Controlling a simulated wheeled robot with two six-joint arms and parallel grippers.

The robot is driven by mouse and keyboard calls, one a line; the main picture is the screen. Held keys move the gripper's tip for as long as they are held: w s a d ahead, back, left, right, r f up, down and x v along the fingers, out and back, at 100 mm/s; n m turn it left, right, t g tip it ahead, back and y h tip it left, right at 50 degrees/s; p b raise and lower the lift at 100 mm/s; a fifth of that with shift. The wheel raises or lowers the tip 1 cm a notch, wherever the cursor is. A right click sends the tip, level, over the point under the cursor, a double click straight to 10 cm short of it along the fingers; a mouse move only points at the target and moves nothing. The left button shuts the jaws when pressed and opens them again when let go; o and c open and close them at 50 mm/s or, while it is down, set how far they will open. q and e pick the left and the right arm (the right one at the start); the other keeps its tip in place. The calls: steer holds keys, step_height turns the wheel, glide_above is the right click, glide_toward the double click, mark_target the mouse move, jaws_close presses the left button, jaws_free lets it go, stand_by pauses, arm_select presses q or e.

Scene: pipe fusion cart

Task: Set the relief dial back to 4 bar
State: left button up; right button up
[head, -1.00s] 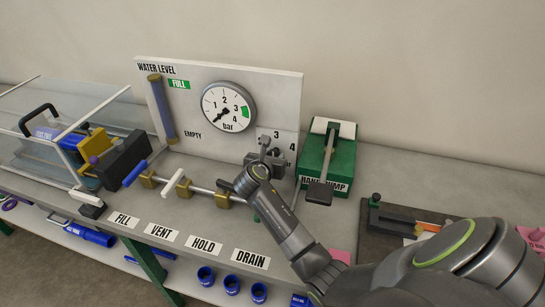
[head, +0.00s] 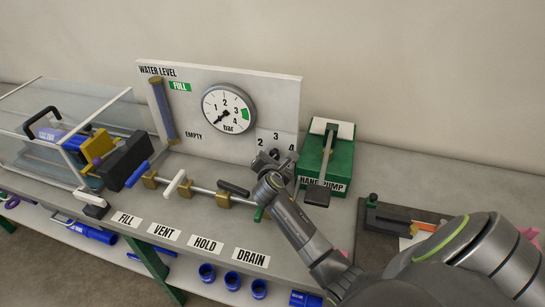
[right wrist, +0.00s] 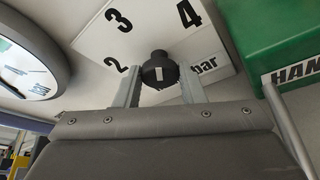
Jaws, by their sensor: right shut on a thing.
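The relief dial (right wrist: 158,68) is a small dark round knob with a pale mark on its face, in front of the white panel's 2, 3, 4 bar scale. My right gripper (right wrist: 160,88) is shut on it, one finger on each side, in the right wrist view. In the head view my right gripper (head: 272,162) is at the panel's lower right, below the scale numbers, and largely hides the dial. My left gripper is not in view.
A round pressure gauge (head: 229,109) is on the panel (head: 280,95), its needle at the low end. The green hand pump (head: 340,160) stands close to the right of my gripper. Valve levers (head: 233,188) line the pipe to its left. Label plates lie in front.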

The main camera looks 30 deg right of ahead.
steer(key=shift+d+f+m+t+y+b, duration=0.15)
steer(key=shift+m+t+y+b, duration=0.15)
steer(key=shift+m+t+b, duration=0.7)
steer(key=shift+m+b, duration=0.45)
steer(key=shift+m, duration=0.45)
steer(key=o, duration=1)
